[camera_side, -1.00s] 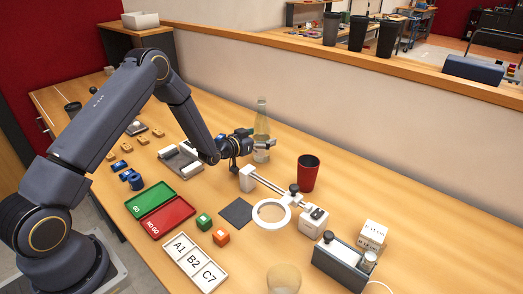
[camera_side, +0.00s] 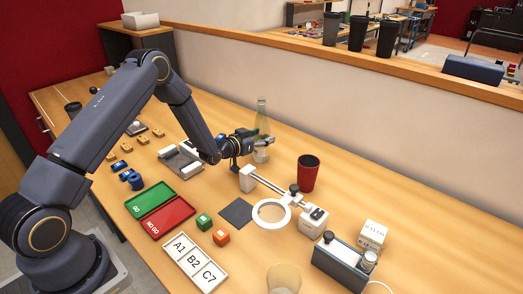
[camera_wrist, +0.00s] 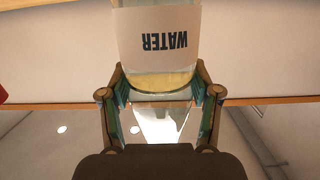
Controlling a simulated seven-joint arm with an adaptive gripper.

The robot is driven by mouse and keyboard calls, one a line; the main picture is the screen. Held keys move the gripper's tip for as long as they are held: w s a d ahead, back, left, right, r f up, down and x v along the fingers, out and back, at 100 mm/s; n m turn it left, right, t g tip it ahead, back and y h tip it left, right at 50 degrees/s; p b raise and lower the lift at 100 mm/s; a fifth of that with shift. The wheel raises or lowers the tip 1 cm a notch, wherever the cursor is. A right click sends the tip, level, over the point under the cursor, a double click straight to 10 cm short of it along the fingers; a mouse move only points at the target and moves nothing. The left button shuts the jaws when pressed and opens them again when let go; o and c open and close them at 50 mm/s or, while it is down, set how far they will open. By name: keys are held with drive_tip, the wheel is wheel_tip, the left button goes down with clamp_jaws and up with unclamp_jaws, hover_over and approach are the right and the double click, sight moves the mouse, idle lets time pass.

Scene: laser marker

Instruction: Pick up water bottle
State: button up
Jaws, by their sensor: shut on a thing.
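The water bottle (camera_side: 261,122) is clear glass with a pale label and stands upright near the back edge of the table. In the wrist view the bottle (camera_wrist: 158,40) shows its label reading WATER, upside down in the picture. My gripper (camera_side: 267,142) is at the bottle's side, about mid-height, and its fingers are shut around it. In the wrist view my gripper (camera_wrist: 160,100) has one finger on each side of the glass. The bottle's base is close to the table; I cannot tell whether it touches.
A red cup (camera_side: 308,173) and a ring magnifier (camera_side: 271,230) stand to the right and in front. A white-and-grey device (camera_side: 180,162) lies to the left. Green and red trays (camera_side: 168,217) and small cubes (camera_side: 220,237) sit in front. A low wall runs behind the table.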

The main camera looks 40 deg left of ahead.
drive_tip(key=shift+r, duration=0.1)
clamp_jaws()
drive_tip(key=shift+r, duration=0.2)
drive_tip(key=shift+w+r, duration=0.1)
drive_tip(key=shift+r, duration=0.75)
drive_tip(key=s+r, duration=0.1)
drive_tip(key=r, duration=0.1)
drive_tip(key=s+r, duration=0.2)
drive_tip(key=r, duration=0.1)
drive_tip(key=s+r, duration=0.2)
drive_tip(key=shift+s+d+r, duration=0.15)
drive_tip(key=shift+s+d, duration=0.1)
drive_tip(key=shift+d, duration=0.05)
approach(259, 115)
drive_tip(key=shift+s+d+r, duration=0.3)
drive_tip(key=shift+s+r, duration=0.2)
drive_tip(key=shift+r, duration=0.05)
drive_tip(key=shift+s+d+r, duration=0.25)
drive_tip(key=shift+s+r, duration=0.3)
drive_tip(key=shift+s, duration=0.1)
